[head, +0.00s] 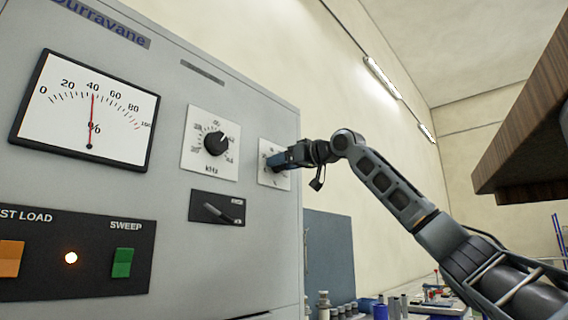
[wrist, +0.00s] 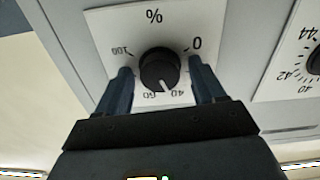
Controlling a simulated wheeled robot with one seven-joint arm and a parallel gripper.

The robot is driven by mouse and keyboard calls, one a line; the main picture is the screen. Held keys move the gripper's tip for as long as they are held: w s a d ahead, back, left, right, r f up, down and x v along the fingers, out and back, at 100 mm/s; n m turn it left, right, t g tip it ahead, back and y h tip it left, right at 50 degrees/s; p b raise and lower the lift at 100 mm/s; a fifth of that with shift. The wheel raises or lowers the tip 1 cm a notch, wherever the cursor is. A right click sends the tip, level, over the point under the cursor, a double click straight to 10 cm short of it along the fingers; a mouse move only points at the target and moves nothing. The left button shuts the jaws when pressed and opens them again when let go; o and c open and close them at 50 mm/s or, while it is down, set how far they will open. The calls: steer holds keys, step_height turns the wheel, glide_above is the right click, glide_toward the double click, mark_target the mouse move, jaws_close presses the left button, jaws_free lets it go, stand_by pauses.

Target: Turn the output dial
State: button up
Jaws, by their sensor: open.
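The output dial (wrist: 159,70) is a round black knob on a white plate marked in percent, seen upside down in the wrist view. Its white pointer line is near the 40 to 60 marks, nearer 40. In the head view its white plate (head: 266,178) is at the panel's right edge, and my gripper hides the knob. My gripper (wrist: 162,80) is open, with one blue finger on each side of the knob.
A second dial (head: 215,143), marked kHz, sits left of the output dial. Below it is a small lever switch (head: 218,210). An orange switch (head: 11,259), a lit lamp (head: 71,258) and a green switch (head: 122,263) are lower left. A wooden shelf (head: 525,110) overhangs at right.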

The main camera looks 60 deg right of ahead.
steer(key=shift+c, duration=0.5)
steer(key=c, duration=1)
steer(key=shift+o, duration=0.2)
steer(key=shift+m+p, duration=0.3)
steer(key=shift+p, duration=0.05)
steer(key=shift+m+p, duration=3.3)
steer(key=shift+m, duration=1.5)
